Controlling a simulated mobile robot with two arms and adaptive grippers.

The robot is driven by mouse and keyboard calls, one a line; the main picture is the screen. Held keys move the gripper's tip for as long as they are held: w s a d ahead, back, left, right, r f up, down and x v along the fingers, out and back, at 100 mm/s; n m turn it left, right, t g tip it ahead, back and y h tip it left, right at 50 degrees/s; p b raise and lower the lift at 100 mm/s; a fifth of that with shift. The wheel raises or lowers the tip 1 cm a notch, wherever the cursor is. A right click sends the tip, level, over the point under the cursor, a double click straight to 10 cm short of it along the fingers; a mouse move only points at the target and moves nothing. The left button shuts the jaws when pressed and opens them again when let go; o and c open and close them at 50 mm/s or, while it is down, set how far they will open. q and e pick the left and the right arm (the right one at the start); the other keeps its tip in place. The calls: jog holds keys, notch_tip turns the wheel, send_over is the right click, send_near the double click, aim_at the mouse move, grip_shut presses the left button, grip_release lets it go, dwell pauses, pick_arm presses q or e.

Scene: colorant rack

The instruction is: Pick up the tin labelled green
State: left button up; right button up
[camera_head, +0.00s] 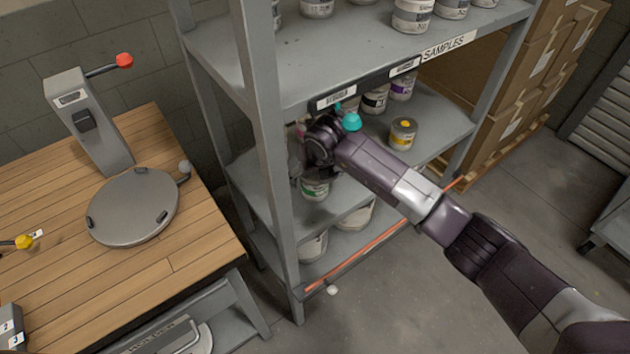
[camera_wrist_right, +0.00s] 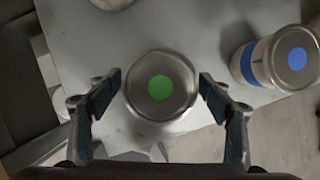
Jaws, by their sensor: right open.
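The green tin (camera_wrist_right: 161,112) shows from above in the right wrist view, a round metal lid with a green dot. In the head view its white side with a green label (camera_head: 315,190) shows below my right gripper, partly hidden by it. It stands on the middle shelf (camera_head: 440,130). My right gripper (camera_wrist_right: 161,85) is open, with one finger on each side of the tin. Both fingers look apart from the lid. In the head view the right gripper (camera_head: 310,165) is mostly hidden by its own wrist. My left gripper is not in view.
A tin with a blue dot (camera_wrist_right: 290,58) stands to the right of the green tin. A yellow-dot tin (camera_head: 403,133) and a purple-label tin (camera_head: 402,87) stand further along the shelf. A shelf post (camera_head: 263,130) rises left of my gripper. The upper shelf (camera_head: 330,45) is overhead.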

jog(key=c, duration=1.5)
jog(key=shift+o, duration=0.2)
